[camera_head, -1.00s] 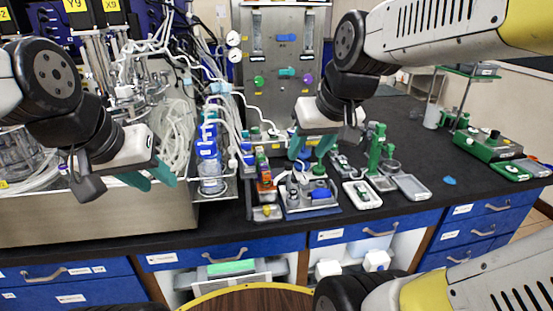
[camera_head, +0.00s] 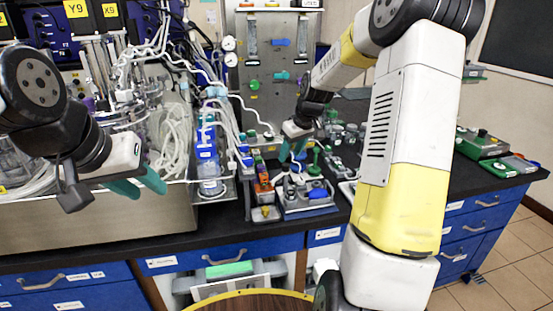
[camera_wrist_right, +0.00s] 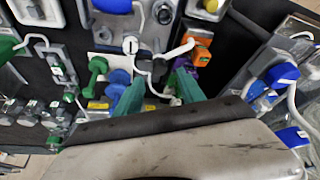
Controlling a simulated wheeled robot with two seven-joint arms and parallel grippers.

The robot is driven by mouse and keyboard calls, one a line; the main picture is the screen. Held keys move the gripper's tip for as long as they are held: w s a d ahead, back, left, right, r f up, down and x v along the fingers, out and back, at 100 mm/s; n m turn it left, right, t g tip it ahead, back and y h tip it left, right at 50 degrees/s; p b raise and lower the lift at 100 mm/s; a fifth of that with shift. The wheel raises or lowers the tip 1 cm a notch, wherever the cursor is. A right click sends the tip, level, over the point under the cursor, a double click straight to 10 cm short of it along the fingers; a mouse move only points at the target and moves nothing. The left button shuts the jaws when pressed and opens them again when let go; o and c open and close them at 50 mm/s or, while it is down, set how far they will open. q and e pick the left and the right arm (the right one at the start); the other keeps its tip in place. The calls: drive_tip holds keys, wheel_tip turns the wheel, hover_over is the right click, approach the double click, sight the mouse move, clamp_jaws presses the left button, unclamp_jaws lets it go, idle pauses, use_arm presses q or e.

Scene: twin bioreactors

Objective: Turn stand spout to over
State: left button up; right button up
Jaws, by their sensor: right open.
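My right gripper (camera_head: 292,143) is open, above the back of a small tray (camera_head: 309,212) of fittings on the bench. In the right wrist view its two teal fingers (camera_wrist_right: 158,92) are apart. A thin white curved spout (camera_wrist_right: 178,52) lies just beyond and between the fingertips, beside a pale cylinder with a dark slot (camera_wrist_right: 130,45); I cannot tell whether a finger touches it. I cannot make out the spout clearly in the head view. My left gripper (camera_head: 138,184) is open and empty, in front of the glassware at the left.
An orange valve block (camera_head: 264,190) stands left of the tray. A bottle with blue parts (camera_head: 207,160) and white tubing stands further left. A steel panel (camera_head: 275,90) rises behind. Green fittings (camera_wrist_right: 97,70) and a blue knob (camera_wrist_right: 118,80) are close to the right fingers.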

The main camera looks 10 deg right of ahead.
sight(286, 164)
drive_tip(key=x, duration=0.5)
drive_tip(key=shift+f, duration=0.2)
clamp_jaws()
idle(1.2)
